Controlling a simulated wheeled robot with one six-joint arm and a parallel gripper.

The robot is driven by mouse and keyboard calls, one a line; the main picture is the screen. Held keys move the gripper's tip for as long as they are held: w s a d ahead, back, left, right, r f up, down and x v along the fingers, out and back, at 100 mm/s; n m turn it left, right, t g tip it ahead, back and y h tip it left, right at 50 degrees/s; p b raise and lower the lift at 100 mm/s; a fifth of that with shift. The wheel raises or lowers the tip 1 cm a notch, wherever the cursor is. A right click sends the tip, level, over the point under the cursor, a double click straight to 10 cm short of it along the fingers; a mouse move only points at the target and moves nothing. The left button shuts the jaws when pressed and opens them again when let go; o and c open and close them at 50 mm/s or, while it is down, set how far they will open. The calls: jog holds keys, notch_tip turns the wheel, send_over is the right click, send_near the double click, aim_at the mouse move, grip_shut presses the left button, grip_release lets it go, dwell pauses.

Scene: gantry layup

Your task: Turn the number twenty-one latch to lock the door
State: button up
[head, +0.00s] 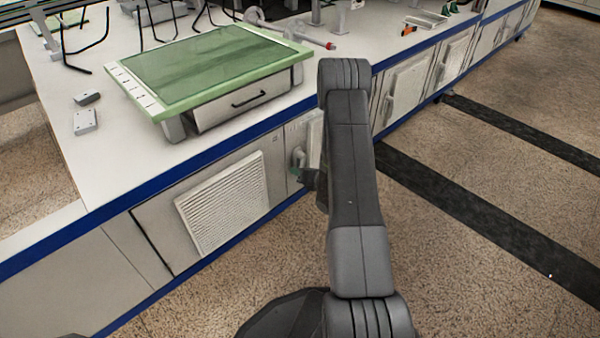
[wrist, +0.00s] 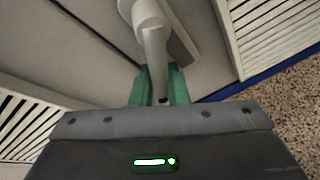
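The latch is a pale grey handle on a round hub (wrist: 150,14), fixed to a light cabinet door; it also shows in the head view (head: 298,158), beside my arm. Its lever points down toward my gripper (wrist: 160,88) in the wrist view. My gripper's two green fingers stand on either side of the lever's end, with no clear gap, so it looks shut on it. In the head view my gripper (head: 297,173) is small at the door front, partly hidden by my arm. I cannot read a number on the latch.
A vented panel (head: 222,202) is on the cabinet door to the left. The white bench top (head: 60,130) with a blue edge runs above, carrying a green cutting board (head: 210,65) over a drawer. My arm hides part of the cabinet front. Speckled floor (head: 480,260) is open at right.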

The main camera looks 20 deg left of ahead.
jog(key=o, duration=0.4)
jog(key=shift+d+r, duration=0.1)
jog(key=p+v, duration=0.4)
jog(key=v, duration=0.9)
jog(key=shift+s+d, duration=0.2)
jog(key=shift+d, duration=0.05)
jog(key=shift+r, duration=0.1)
jog(key=shift+c, duration=0.2)
